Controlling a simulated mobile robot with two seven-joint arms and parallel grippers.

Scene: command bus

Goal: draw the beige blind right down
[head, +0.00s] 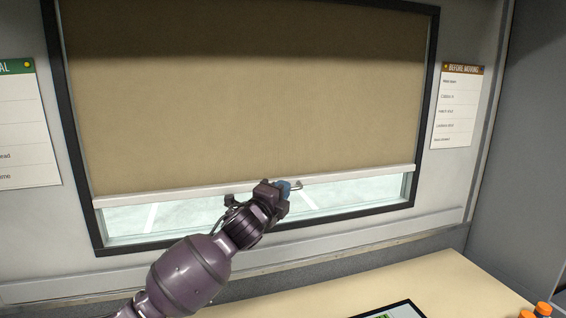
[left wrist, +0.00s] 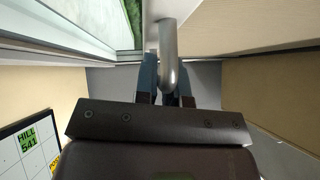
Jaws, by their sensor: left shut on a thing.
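The beige blind (head: 250,100) covers most of the window in the head view. Its white bottom bar (head: 150,194) hangs a little above the lower window frame, and a strip of glass (head: 180,214) shows below it. My left gripper (head: 284,189) is at the bar, right of its middle. In the left wrist view my left gripper (left wrist: 166,88) is shut on a grey metal pull handle (left wrist: 168,55), with a blue finger on each side of it. The handle's end (head: 296,186) shows just right of the fingers in the head view. My right gripper is not in view.
A dark frame (head: 427,130) surrounds the window, with a ledge (head: 380,238) below. Notices hang on both sides, including a white sheet (head: 458,108).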

